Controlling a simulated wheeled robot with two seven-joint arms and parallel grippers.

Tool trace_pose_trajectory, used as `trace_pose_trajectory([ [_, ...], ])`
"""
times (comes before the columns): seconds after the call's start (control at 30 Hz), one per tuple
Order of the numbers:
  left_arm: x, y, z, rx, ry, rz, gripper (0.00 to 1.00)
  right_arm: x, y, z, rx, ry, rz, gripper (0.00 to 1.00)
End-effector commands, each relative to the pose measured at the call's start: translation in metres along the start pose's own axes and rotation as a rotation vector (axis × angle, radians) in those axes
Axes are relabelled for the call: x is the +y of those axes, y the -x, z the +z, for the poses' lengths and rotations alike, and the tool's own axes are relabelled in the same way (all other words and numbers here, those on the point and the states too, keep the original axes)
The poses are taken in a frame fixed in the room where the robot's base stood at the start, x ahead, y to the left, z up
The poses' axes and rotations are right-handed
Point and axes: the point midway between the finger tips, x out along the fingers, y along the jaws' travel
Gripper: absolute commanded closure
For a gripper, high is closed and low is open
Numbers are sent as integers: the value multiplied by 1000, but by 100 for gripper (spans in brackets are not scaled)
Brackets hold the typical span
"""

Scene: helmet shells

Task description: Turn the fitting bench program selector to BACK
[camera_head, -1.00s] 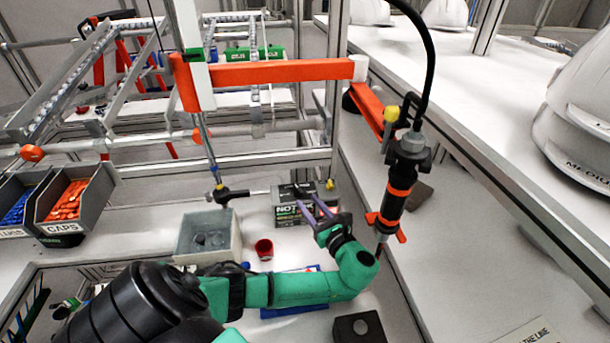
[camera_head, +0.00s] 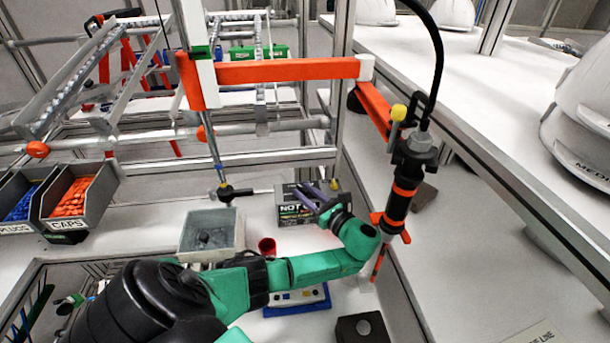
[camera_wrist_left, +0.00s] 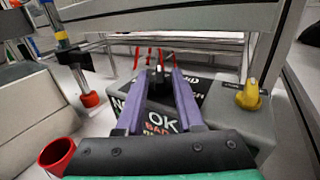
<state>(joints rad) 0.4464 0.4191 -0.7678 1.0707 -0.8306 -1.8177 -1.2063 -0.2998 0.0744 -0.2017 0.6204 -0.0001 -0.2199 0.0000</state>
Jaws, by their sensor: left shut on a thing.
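The program selector is a black knob (camera_wrist_left: 157,76) with a pale mark, on top of a grey box (camera_head: 289,212) with a dark lettered label. The box also shows in the left wrist view (camera_wrist_left: 215,103), where "OK" and "BAD" can be read. My left gripper (camera_head: 307,192) has reached over the box from the front. In the left wrist view its two purple fingers (camera_wrist_left: 158,79) are shut on the knob, one on each side. The fingers partly cover the label and knob, and I cannot read the selector's setting. My right gripper is not in view.
A yellow knob (camera_wrist_left: 249,94) stands on the box's right side. A black-and-orange hanging tool (camera_head: 401,190) is close to my wrist on the right. Bins of caps (camera_head: 75,195) stand far left.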

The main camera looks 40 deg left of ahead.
Motion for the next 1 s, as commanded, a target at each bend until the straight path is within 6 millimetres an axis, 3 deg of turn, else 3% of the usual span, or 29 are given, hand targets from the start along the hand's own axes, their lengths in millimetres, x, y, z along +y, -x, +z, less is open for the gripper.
trace_pose_trajectory([
  [0.03, -4, 0, -9, 0, 9, 66, 100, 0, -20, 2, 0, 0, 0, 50],
  [0.2, -5, -1, -7, -3, 6, 237, 100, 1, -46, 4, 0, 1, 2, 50],
  [0.57, -5, -1, 1, -2, 2, 283, 100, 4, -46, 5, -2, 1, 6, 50],
  [0.6, -5, -1, 1, -2, 2, 282, 60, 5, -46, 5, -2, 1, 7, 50],
  [0.63, -5, -1, 1, -2, 2, 282, 56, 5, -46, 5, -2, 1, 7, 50],
  [1.0, -5, -1, 1, -2, 1, 281, 56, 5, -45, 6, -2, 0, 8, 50],
])
